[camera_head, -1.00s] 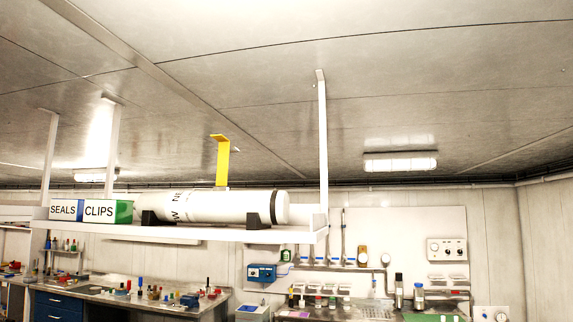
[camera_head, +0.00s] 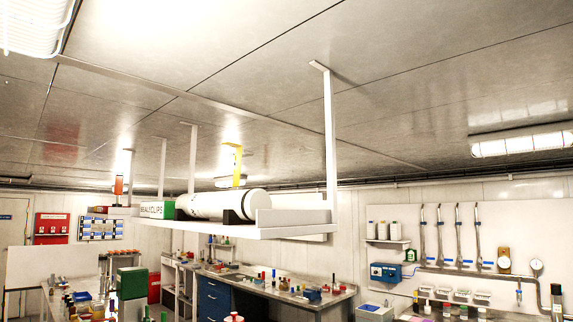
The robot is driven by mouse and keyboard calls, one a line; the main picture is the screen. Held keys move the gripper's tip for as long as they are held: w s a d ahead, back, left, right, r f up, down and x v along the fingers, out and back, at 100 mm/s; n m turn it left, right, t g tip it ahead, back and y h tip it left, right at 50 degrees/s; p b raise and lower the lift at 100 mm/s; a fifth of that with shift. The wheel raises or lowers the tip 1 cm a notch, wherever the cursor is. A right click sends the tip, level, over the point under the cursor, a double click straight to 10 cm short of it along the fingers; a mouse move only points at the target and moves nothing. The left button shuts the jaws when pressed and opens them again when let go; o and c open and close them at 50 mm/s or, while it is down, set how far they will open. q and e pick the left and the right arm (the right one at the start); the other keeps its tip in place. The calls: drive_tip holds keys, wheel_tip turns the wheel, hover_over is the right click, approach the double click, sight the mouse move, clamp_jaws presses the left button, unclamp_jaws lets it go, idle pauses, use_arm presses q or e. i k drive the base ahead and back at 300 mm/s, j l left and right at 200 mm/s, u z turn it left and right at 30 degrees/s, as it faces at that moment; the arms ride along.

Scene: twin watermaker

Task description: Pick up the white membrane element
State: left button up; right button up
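The white membrane element (camera_head: 215,204) is a white cylinder with a dark band near its right end. It lies on its side in dark cradles (camera_head: 240,214) on a white shelf (camera_head: 235,231) hung from the ceiling. A yellow bracket-shaped piece (camera_head: 237,165) stands up just behind or above it; I cannot tell if they touch. Neither of my grippers shows in the head view.
Boxes labelled SEALS and CLIPS (camera_head: 152,209) stand left of the element on the shelf. A white post (camera_head: 330,135) rises at the shelf's right end. Workbenches with bottles and tools, including a long bench (camera_head: 265,277), stand below and behind.

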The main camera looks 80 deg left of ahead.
sight(245, 203)
drive_tip(key=i+u, duration=0.5)
drive_tip(key=i+l+u, duration=0.25)
drive_tip(key=i+u, duration=0.45)
drive_tip(key=u, duration=0.25)
drive_tip(key=i+u, duration=0.25)
drive_tip(key=u, duration=0.25)
drive_tip(key=i+u, duration=0.2)
drive_tip(key=u, duration=0.25)
drive_tip(key=i+l+u, duration=0.15)
drive_tip(key=u, duration=0.3)
drive_tip(key=i+u, duration=0.2)
drive_tip(key=u, duration=0.2)
drive_tip(key=i+l+u, duration=0.1)
drive_tip(key=u, duration=0.35)
drive_tip(key=i+l+u, duration=0.2)
drive_tip(key=u, duration=0.2)
drive_tip(key=i+l+u, duration=0.15)
drive_tip(key=u, duration=0.25)
drive_tip(key=j, duration=0.3)
